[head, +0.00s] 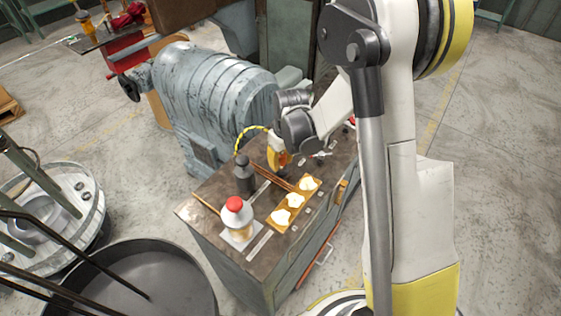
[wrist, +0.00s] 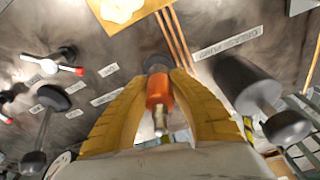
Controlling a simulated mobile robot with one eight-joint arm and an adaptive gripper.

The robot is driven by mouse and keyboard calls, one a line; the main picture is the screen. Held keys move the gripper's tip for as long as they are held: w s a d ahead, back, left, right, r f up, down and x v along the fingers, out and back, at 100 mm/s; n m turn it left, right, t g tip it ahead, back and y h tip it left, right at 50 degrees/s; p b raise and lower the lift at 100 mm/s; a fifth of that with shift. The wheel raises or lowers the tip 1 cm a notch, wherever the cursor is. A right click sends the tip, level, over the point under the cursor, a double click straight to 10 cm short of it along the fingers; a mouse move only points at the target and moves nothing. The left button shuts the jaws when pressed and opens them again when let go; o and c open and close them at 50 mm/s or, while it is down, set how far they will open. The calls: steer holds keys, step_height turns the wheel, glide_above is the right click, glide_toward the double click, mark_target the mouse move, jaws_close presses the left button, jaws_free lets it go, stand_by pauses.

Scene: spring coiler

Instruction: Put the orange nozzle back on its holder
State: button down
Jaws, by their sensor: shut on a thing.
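The orange nozzle (wrist: 159,92) is between the two yellow fingers of my gripper (wrist: 157,80) in the wrist view, with its metal tip pointing toward the camera. A dark round part shows behind its far end; I cannot tell whether that is part of the nozzle or of a holder. In the head view my gripper (head: 279,159) is low over the middle of the workbench top, to the right of a dark grey bottle-shaped object (head: 245,176). The nozzle is mostly hidden there. I cannot make out the holder for certain.
The workbench (head: 205,205) carries a red-capped bottle (head: 236,214) and a wooden tray (head: 304,208) with pale pieces. Copper-coloured rods (wrist: 177,40), labels and a red-tipped lever (wrist: 52,64) lie near the gripper. A large blue-grey machine (head: 205,90) stands behind.

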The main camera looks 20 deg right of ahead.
steer(key=shift+f, duration=0.25)
steer(key=c, duration=1.2)
jaws_free()
steer(key=shift+r, duration=0.1)
steer(key=r, duration=0.4)
steer(key=s+r, duration=0.1)
steer(key=r, duration=0.6)
steer(key=shift+s+d+r, duration=0.35)
step_height(320, 180, up, 13)
steer(key=p, duration=0.9)
